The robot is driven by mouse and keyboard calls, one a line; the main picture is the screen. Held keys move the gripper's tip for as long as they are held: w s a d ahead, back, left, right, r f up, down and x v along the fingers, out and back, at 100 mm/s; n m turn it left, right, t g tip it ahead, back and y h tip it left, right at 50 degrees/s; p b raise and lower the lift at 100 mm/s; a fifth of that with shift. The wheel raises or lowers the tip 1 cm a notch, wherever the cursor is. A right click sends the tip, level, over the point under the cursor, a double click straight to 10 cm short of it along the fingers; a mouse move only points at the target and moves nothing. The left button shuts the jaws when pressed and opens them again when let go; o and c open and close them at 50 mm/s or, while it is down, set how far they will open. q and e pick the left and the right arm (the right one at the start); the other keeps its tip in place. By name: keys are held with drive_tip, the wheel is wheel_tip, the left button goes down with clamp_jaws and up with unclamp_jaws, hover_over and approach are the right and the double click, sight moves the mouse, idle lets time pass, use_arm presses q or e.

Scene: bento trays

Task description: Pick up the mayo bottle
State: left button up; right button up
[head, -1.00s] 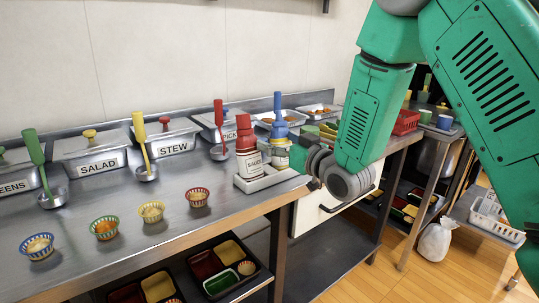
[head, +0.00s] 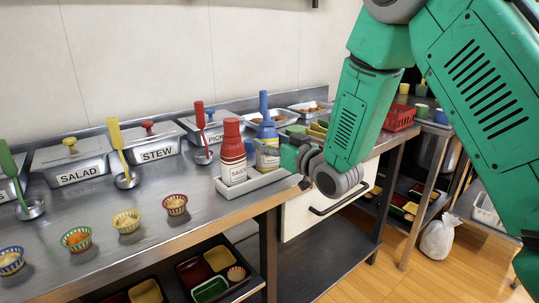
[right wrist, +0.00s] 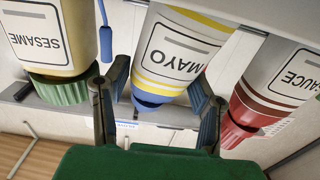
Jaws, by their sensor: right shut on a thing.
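The mayo bottle (head: 267,155), white with yellow and blue bands and a blue cap, stands upright in a grey holder (head: 258,184) on the steel counter. In the right wrist view the mayo bottle (right wrist: 178,55) appears upside down between my fingers. My right gripper (head: 286,156) comes in from the right and is shut on it; the wrist view also shows the gripper (right wrist: 158,108). The red-capped sauce bottle (head: 232,155) stands left of it. A sesame bottle (right wrist: 48,40) with a green cap is on the other side. My left gripper is not in view.
Small striped bowls (head: 126,222) stand on the counter at the left front. Lidded pans with ladles, such as the stew pan (head: 153,143), line the back. A red basket (head: 400,117) is on the right. A lower shelf holds bento trays (head: 212,270).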

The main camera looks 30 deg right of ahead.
sight(266, 134)
drive_tip(key=shift+o, duration=0.3)
drive_tip(key=shift+d+f, duration=0.2)
drive_tip(key=shift+d, duration=0.05)
drive_tip(key=a, duration=0.2)
drive_tip(key=shift+a+r, duration=0.3)
drive_tip(key=shift+r, duration=0.1)
drive_tip(key=shift+c, duration=0.5)
drive_tip(key=shift+o, duration=0.2)
drive_tip(key=shift+a+r, duration=0.1)
drive_tip(key=shift+a, duration=0.2)
drive_tip(key=shift+d+f, duration=0.25)
drive_tip(key=shift+d, duration=0.85)
drive_tip(key=shift+c, duration=0.2)
drive_tip(key=shift+a+r, duration=0.3)
drive_tip(key=shift+a, duration=0.05)
wheel_tip(266, 134, up, 9)
drive_tip(key=p, duration=0.3)
drive_tip(key=shift+d+r, duration=0.1)
drive_tip(key=shift+r, duration=0.2)
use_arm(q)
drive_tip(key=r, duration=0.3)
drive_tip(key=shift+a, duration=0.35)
use_arm(e)
drive_tip(key=shift+a, duration=0.2)
